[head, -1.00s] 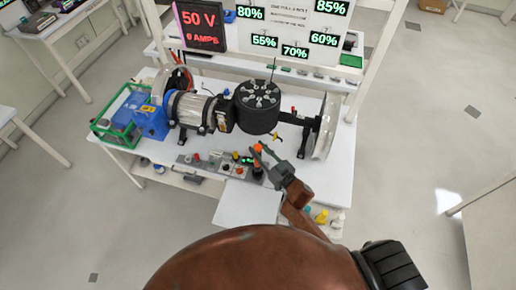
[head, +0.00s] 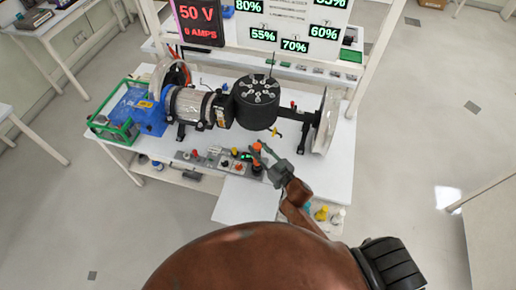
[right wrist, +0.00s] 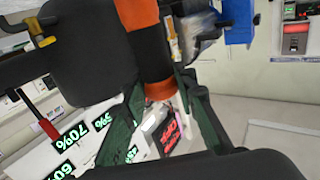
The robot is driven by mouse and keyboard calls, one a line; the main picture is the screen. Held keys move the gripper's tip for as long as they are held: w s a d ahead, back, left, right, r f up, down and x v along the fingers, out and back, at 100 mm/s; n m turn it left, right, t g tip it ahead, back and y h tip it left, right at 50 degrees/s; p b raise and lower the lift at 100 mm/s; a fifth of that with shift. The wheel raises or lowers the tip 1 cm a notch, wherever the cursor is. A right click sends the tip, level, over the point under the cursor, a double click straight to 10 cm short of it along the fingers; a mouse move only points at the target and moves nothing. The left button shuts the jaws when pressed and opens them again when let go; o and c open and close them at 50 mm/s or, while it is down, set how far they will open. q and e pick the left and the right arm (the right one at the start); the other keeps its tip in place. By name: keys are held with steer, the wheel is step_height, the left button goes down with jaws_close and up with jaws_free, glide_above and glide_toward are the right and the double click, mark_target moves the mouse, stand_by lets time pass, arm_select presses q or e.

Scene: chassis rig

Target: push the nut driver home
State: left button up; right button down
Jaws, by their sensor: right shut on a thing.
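The nut driver shows in the right wrist view as a thick orange-and-black handle (right wrist: 145,45). In the head view its orange end (head: 257,146) stands up at my right gripper (head: 265,157), above the front edge of the bench. My right gripper is shut on the nut driver, and its dark green fingers (right wrist: 162,92) lie on either side of it in the right wrist view. The driver's far end is hidden, so I cannot tell what it touches. My left gripper is not in view.
A black drum with bolts on top (head: 256,100) stands behind the gripper, between a silver motor (head: 190,106) and a pale disc (head: 326,122). A control strip with knobs (head: 210,158) lies to the left. The white bench (head: 335,170) is clear at right.

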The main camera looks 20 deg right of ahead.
steer(key=shift+f+b, duration=1.6)
steer(key=shift+f, duration=0.75)
stand_by(1.4)
steer(key=c, duration=1.5)
jaws_free()
steer(key=shift+f, duration=0.1)
steer(key=shift+s, duration=0.1)
steer(key=v, duration=1.1)
steer(key=shift+s+d, duration=0.15)
steer(key=shift+s, duration=0.25)
